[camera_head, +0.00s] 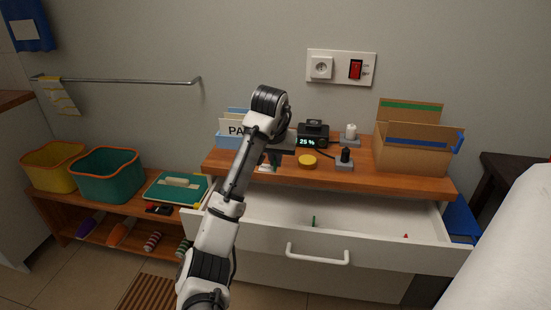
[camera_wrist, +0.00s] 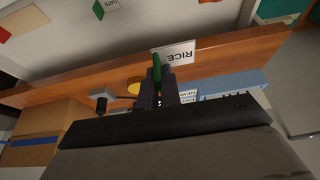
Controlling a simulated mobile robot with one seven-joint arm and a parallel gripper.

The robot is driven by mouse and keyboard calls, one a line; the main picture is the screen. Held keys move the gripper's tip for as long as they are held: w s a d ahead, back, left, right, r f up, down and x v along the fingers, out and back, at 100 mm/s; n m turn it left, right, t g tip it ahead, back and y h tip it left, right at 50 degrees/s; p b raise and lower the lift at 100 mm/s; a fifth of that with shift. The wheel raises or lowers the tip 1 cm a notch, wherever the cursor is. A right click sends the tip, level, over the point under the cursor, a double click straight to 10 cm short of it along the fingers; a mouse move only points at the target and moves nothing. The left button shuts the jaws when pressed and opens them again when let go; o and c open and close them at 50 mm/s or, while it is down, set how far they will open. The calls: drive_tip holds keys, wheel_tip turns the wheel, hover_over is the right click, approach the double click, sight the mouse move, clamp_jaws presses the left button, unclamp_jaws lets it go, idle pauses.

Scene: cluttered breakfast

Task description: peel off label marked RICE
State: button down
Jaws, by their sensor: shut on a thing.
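The white label marked RICE (camera_wrist: 180,53) shows in the wrist view, over the front edge of the wooden top. A green tab (camera_wrist: 157,64) is at its left edge. My gripper (camera_wrist: 161,76) is shut on the label at this green tab. I cannot tell whether the label is still stuck to a surface. In the head view my gripper (camera_head: 271,158) is low over the front left of the wooden top, largely hidden by my own arm.
The drawer (camera_head: 350,222) stands open below the top. In the wrist view it holds a label marked OATS (camera_wrist: 111,5). A yellow disc (camera_head: 307,160), a black display (camera_head: 311,138), a file holder (camera_head: 227,141) and a cardboard box (camera_head: 412,150) are on the top (camera_head: 400,180).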

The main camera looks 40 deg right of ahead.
drive_tip(key=shift+r+p, duration=1.35)
drive_tip(key=shift+p, duration=0.2)
